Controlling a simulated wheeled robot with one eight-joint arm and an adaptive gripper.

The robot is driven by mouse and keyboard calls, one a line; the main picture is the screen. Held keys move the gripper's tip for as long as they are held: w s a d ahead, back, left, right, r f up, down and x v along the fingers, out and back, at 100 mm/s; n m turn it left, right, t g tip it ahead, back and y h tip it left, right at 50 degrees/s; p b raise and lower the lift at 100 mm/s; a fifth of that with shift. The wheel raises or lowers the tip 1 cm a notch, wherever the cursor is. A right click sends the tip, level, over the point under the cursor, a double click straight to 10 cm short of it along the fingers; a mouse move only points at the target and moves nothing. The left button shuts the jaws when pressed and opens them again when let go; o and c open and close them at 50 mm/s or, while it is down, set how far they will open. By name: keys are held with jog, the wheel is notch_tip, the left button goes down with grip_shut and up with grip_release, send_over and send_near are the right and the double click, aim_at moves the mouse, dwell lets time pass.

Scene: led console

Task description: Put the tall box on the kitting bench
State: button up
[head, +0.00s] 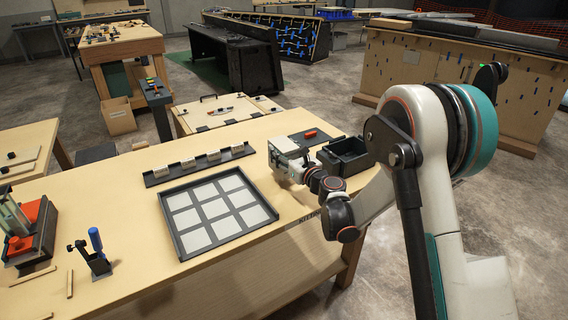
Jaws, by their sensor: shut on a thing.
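The kitting bench (120,195) is the long pale wooden bench in front of me, with partly hidden lettering on its front edge. My gripper (284,160) is over the bench's right part, reached from the right by my arm. It is shut on a small pale block-like thing (283,146), probably the tall box. My gripper and wrist hide part of it, so its full height does not show. I cannot tell whether its base touches the bench top.
A black open bin (345,157) and a dark mat with a red piece (310,133) are close by. A black-rimmed tray of pale squares (183,240) lies left, a rack of pale blocks (160,177) behind it. Bare wood separates the tray from the fixtures far left.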

jog(key=shift+f+b, duration=0.6)
jog(key=shift+f, duration=1.2)
jog(key=shift+f, duration=0.1)
jog(key=o, duration=1.3)
jog(key=shift+c, duration=0.2)
